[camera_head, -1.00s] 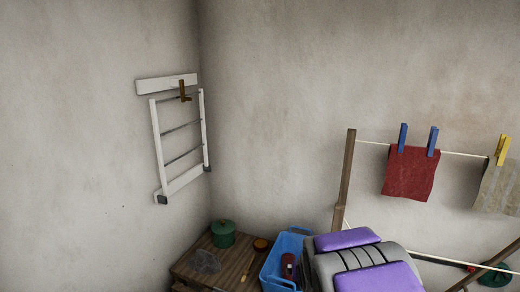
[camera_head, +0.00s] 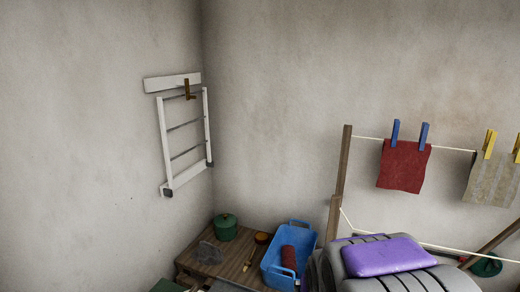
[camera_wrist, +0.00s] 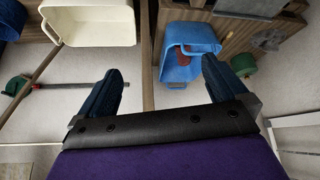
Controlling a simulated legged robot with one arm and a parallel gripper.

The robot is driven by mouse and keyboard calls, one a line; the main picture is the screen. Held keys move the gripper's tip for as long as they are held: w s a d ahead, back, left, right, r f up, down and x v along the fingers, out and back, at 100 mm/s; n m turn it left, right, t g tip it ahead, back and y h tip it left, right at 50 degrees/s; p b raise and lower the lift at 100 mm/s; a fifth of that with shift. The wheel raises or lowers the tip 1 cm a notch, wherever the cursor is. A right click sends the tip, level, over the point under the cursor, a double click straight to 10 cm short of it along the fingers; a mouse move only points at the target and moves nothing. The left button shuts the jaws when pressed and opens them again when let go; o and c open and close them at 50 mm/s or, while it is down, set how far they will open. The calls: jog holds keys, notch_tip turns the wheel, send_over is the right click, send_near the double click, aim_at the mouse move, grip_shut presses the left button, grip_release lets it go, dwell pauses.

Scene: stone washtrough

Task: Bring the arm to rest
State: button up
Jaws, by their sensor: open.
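My gripper (camera_wrist: 165,88) shows in the wrist view, its two dark blue fingers spread wide apart with nothing between them. In that view the blue basket (camera_wrist: 181,55) with a reddish thing inside lies beyond the fingers. In the head view my arm, grey with a purple pad, is at the bottom right, in front of the clothesline area. The fingers are not visible in the head view.
A wooden table (camera_head: 236,264) in the corner bears a green pot (camera_head: 225,227) and the blue basket (camera_head: 276,269). A white rack (camera_head: 185,140) hangs on the left wall. A red cloth (camera_head: 404,166) and a striped cloth (camera_head: 490,182) hang from a line. A cream tub (camera_wrist: 92,27) shows in the wrist view.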

jog(key=s+r+g, duration=0.2)
jog(key=s+g, duration=0.2)
jog(key=s, duration=1.3)
jog(key=s+a+r+n+g+y, duration=0.1)
jog(key=s+r+g, duration=0.2)
jog(key=s, duration=1.5)
jog(key=shift+s+r+g, duration=0.15)
jog(key=shift+r+g, duration=0.05)
jog(key=shift+g, duration=0.4)
